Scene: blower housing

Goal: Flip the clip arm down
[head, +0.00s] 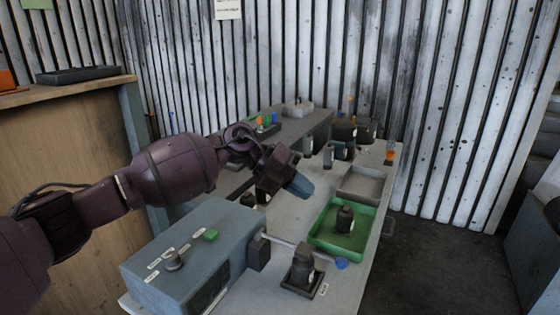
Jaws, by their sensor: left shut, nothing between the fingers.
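My left arm comes in from the left, and its gripper (300,186) is over the middle of the table, shut and empty. A thin pale rod (290,244) reaches right from a dark block (259,253) on the box's side and ends in a blue knob (341,263). I cannot tell for certain whether this rod is the clip arm. My gripper is above and behind it, apart from it. My right gripper is not in view.
A green tray (325,241) holds a dark bottle-like part (345,218). A grey tray (362,186) lies behind it. Another dark part (302,264) stands on a small dark base at the front. Several dark items crowd the back of the table. A corrugated wall closes off the rear.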

